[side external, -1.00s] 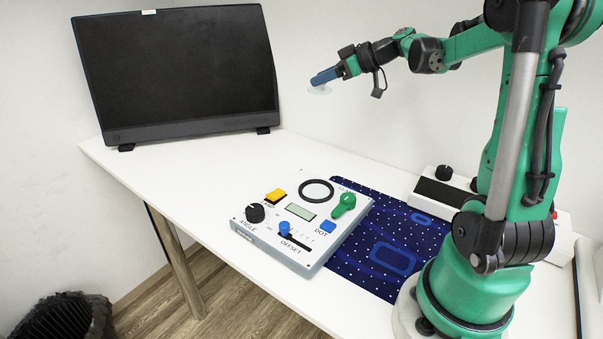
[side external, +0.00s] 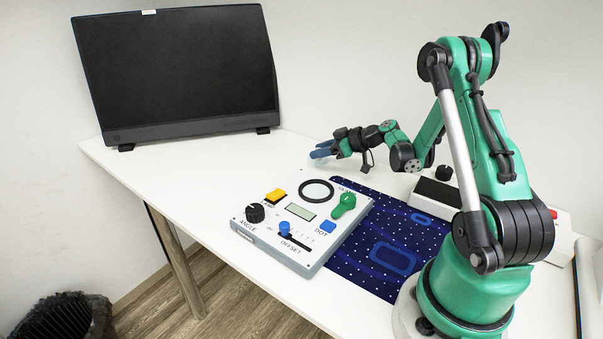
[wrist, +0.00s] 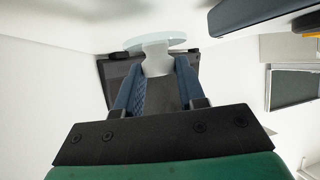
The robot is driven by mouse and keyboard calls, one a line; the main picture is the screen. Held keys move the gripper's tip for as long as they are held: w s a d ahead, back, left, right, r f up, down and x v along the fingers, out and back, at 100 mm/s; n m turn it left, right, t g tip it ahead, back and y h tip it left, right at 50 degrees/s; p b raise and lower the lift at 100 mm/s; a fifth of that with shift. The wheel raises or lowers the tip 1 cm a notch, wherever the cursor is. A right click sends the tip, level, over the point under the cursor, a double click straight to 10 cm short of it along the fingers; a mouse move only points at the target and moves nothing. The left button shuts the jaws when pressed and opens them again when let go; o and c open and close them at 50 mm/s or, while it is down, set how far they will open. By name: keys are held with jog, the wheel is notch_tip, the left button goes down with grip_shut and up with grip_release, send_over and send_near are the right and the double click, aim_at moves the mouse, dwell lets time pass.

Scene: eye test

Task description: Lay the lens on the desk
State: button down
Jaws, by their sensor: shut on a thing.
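My gripper (side external: 320,150) has blue fingers and hangs low over the far part of the white desk (side external: 200,180), behind the control panel. In the wrist view my gripper (wrist: 160,66) is shut on the grey, narrow grip of the lens. The lens (wrist: 155,42) is a pale, clear round disc beyond the fingertips. In the side view the lens hardly shows against the white desk. I cannot tell whether it touches the desk.
The control panel (side external: 320,212) with knobs, buttons and a black ring stands near my gripper, at the edge of a dark blue dotted mat (side external: 345,262). A black monitor (side external: 175,75) stands at the back left. The desk between monitor and panel is clear.

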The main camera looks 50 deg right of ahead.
jog(key=shift+f, duration=1.2)
jog(key=shift+f, duration=0.1)
jog(key=c, duration=0.5)
grip_release()
